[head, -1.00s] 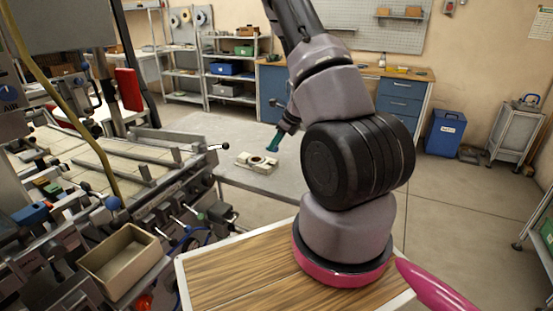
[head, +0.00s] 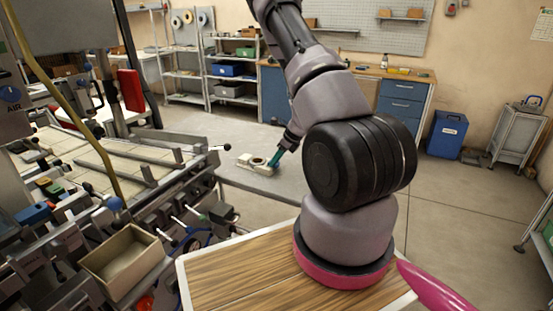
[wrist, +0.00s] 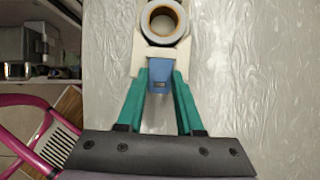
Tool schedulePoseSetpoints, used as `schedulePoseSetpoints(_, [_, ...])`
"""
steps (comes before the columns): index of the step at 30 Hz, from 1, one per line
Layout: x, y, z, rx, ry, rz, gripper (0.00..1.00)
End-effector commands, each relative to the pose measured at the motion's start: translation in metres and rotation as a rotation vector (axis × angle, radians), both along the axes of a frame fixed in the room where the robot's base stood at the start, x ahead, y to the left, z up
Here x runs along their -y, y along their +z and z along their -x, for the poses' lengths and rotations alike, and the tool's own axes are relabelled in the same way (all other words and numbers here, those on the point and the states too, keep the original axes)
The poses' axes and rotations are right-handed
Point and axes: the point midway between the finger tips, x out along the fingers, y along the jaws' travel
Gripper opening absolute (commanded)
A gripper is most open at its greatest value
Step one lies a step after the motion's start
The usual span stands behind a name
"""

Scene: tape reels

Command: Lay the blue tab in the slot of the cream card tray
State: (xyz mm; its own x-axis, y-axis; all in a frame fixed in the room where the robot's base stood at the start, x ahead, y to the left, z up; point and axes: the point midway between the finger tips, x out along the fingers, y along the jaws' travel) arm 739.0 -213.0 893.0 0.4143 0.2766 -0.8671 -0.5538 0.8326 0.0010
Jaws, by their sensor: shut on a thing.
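The cream card tray (head: 243,160) lies on the grey table in the head view. In the wrist view the cream card tray (wrist: 137,45) runs up past the top edge. A pale ring with a brown inside, perhaps a tape reel (wrist: 148,27), sits on it. My gripper (wrist: 162,76), with green fingers, is shut on the blue tab (wrist: 160,72) at the tray's near end. The tab's far end meets or overlaps the tray; I cannot tell whether it rests in the slot. In the head view my gripper (head: 274,161) is at the tray's right end and hides the tab.
The grey table (head: 225,135) is bare around the tray. A machine bench (head: 95,165) with rails and knobs stands to the left, near the tray. An empty open box (head: 122,262) is at the lower left. Shelves and a blue-drawer workbench (head: 400,95) stand behind.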

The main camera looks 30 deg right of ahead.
Motion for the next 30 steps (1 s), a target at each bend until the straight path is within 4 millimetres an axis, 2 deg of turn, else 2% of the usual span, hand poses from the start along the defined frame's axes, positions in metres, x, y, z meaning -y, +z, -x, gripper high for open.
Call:
schedulePoseSetpoints(6, [0.0,-0.004,0.0,0.0,0.001,0.0,0.0])
schedulePoseSetpoints(7, [0.0,-0.004,0.0,-0.001,0.001,0.001,0.39])
schedulePoseSetpoints(9, [0.0,-0.004,0.0,-0.001,0.001,0.0,0.65])
schedulePoseSetpoints(22, [0.0,0.0,0.0,0.0,0.001,0.0,0.65])
schedulePoseSetpoints(26, [0.002,0.016,0.003,0.003,-0.001,0.0,0.65])
schedulePoseSetpoints(30, [0.011,0.043,0.015,0.005,-0.001,0.0,0.65])
